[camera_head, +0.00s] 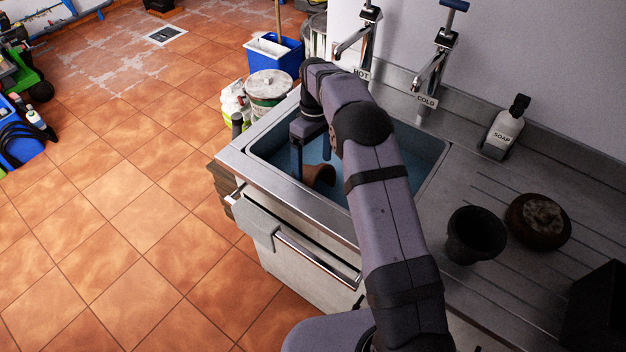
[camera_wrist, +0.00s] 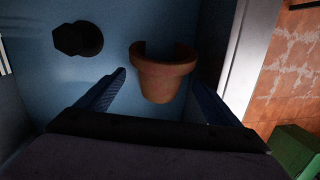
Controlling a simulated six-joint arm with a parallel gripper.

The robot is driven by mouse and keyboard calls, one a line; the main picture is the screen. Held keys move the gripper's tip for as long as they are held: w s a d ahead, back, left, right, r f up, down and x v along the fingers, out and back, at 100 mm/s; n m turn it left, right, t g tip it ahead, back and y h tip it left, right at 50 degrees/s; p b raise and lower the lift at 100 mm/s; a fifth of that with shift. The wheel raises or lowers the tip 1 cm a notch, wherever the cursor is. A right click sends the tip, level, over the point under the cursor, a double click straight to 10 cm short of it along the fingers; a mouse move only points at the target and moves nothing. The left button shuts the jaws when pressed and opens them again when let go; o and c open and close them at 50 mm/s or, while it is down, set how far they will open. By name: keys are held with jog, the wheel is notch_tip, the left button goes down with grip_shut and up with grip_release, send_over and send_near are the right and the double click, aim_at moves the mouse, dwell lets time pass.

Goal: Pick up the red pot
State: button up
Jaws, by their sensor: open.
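The red pot (camera_wrist: 162,78) is a terracotta flower pot lying in the blue sink basin (camera_wrist: 110,22) in the wrist view. In the head view the pot (camera_head: 322,177) shows partly, low in the basin, with my arm covering some of it. My gripper (camera_wrist: 158,88) is open, one finger on each side of the pot's line in the wrist view, with nothing between them that I can see touching. In the head view my gripper (camera_head: 311,165) reaches down into the sink at its left end.
A dark round drain piece (camera_wrist: 78,39) sits in the basin beside the pot. The basin walls and steel rim (camera_head: 236,163) surround my gripper. Two taps rise behind.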

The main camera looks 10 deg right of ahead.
aim_at(325, 172)
jog(key=shift+s+a+f+p, duration=0.1)
jog(key=shift+f+p, duration=0.25)
jog(key=shift+f, duration=0.5)
jog(key=shift+s+a+f+p, duration=0.15)
jog(key=shift+f+p, duration=0.2)
jog(key=shift+f, duration=0.5)
jog(key=shift+s+a+f+p, duration=0.1)
jog(key=shift+f+p, duration=0.25)
jog(key=shift+f, duration=0.5)
jog(key=c, duration=0.8)
jog(key=shift+r, duration=0.15)
